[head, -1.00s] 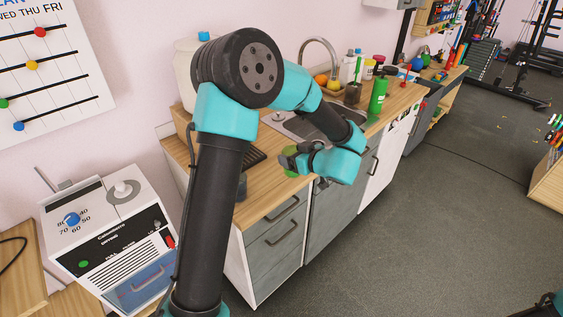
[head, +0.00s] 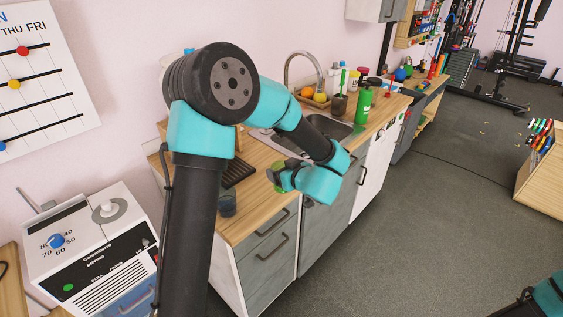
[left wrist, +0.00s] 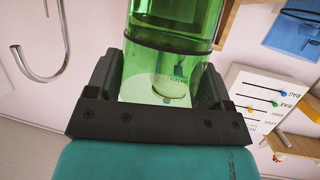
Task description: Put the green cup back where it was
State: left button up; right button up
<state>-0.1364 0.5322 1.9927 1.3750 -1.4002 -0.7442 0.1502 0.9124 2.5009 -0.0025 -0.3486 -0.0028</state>
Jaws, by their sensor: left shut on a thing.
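The green cup is see-through green with a dark band; it fills the top middle of the left wrist view (left wrist: 175,22). My left gripper (left wrist: 160,68) is shut on it, one dark finger on each side. In the head view my left gripper (head: 281,176) is above the front edge of the wooden counter (head: 252,208), near the sink. Only a small green part of the cup shows there, and the rest is hidden by the gripper. Only a piece of my right arm shows at the lower right corner; its gripper is out of view.
A dark blue cup (head: 227,203) stands on the counter left of my gripper, beside a dark ribbed rack (head: 238,171). Behind are the sink (head: 325,127), its curved tap (head: 303,58), a fruit tray and a green bottle (head: 364,104). The counter's near corner is mostly clear.

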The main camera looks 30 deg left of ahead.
pick_arm(q)
jog(key=w+a+f, duration=0.1)
jog(key=w+a, duration=0.5)
jog(key=w, duration=0.4)
jog(key=shift+w+a+f, duration=0.15)
jog(key=shift+f, duration=0.8)
jog(key=shift+w+a+f, duration=0.1)
jog(key=shift+w+f, duration=0.05)
jog(key=shift+f, duration=0.75)
jog(key=shift+f, duration=0.15)
jog(key=o, duration=1.1)
jog(key=shift+c, duration=0.2)
